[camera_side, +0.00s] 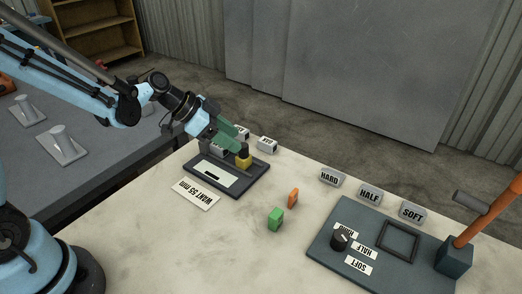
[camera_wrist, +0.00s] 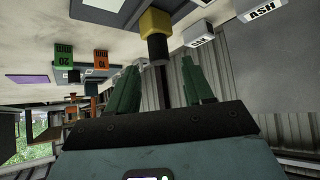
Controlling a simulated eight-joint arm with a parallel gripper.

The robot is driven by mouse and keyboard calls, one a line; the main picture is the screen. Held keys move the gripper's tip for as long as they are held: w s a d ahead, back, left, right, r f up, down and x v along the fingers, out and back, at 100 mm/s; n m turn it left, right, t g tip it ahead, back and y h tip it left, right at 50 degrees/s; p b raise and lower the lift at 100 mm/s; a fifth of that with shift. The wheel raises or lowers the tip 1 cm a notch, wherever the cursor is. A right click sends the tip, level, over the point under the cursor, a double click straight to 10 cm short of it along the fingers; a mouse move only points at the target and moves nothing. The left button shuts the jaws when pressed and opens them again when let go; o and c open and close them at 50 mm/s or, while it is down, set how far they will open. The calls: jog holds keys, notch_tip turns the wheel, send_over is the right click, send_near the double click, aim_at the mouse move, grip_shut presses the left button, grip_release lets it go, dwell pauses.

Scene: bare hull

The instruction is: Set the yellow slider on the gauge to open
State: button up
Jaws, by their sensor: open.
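The gauge (camera_side: 258,174) is a dark flat board with a pale strip, lying on the pale table in the side view. Its yellow slider (camera_side: 243,162) is a small block with a dark top, near the board's right end. In the wrist view the yellow slider (camera_wrist: 156,22) shows at the top centre, with its dark part toward me. My gripper (camera_side: 239,145) has green fingers and is at the slider in the side view. In the wrist view my gripper (camera_wrist: 162,66) is open, its fingertips apart on either side of the dark part. Contact cannot be told.
A "WANT 55 mm" card (camera_side: 197,193) lies before the gauge. Grey label blocks (camera_side: 267,143) stand behind it. Green (camera_side: 275,218) and orange (camera_side: 293,198) blocks stand to the right. A dark panel (camera_side: 322,232) with a knob (camera_side: 340,239) and an orange-handled lever (camera_side: 480,220) is farther right.

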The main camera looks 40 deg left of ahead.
jog(key=v, duration=0.7)
jog(key=shift+r, duration=0.2)
jog(key=shift+s+a, duration=0.1)
jog(key=shift+s, duration=0.05)
jog(key=s+n+y, duration=0.6)
jog(key=s+n, duration=0.3)
jog(key=s, duration=0.2)
jog(key=shift+r+t, duration=0.3)
jog(key=shift+t, duration=0.1)
